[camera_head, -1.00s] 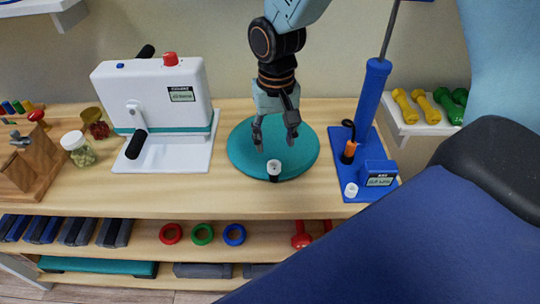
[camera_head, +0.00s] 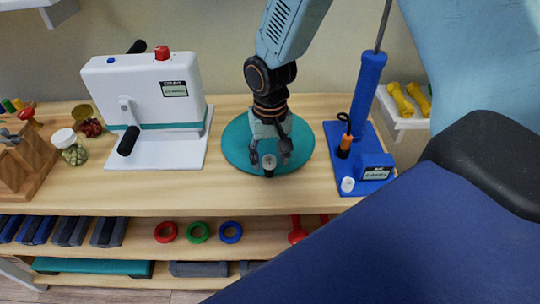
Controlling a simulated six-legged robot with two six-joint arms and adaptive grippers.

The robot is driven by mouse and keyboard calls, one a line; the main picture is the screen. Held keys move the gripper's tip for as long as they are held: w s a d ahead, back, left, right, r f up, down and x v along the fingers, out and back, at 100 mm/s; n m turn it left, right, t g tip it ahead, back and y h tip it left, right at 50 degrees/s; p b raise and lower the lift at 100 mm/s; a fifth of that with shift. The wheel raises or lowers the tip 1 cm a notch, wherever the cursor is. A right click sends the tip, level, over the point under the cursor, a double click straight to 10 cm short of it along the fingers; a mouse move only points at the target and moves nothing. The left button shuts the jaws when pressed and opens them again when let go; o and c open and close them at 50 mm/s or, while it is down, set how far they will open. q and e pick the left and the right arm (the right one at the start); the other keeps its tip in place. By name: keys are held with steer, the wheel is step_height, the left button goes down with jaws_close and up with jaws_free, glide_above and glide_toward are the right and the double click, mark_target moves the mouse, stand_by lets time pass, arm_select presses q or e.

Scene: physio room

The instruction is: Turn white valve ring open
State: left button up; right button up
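A small valve with a white ring (camera_head: 269,160) on a dark stem stands upright at the front of a round teal cushion (camera_head: 237,138) on the wooden bench. My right gripper (camera_head: 270,160) reaches down from above over the cushion. Its two fingers are apart, one on each side of the white valve ring. I see a gap to the right finger; whether the left finger touches the ring I cannot tell. My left gripper is not in view.
A white machine (camera_head: 145,95) with black handles stands to the left. A blue pump (camera_head: 366,90) on a blue base with a small white cap (camera_head: 347,184) stands close to the right. The bench (camera_head: 230,195) in front of the cushion is clear.

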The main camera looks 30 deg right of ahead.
jaws_close()
stand_by(0.3)
steer(key=shift+r+n+p, duration=0.15)
steer(key=shift+n+p, duration=0.55)
steer(key=shift+p, duration=0.2)
steer(key=shift+n+p, duration=1.2)
steer(key=shift+p, duration=0.05)
steer(key=n+p, duration=0.2)
steer(key=n, duration=0.1)
steer(key=shift+d+n+p, duration=0.1)
steer(key=shift+n+p, duration=0.55)
steer(key=shift+n, duration=0.55)
steer(key=shift+w, duration=0.1)
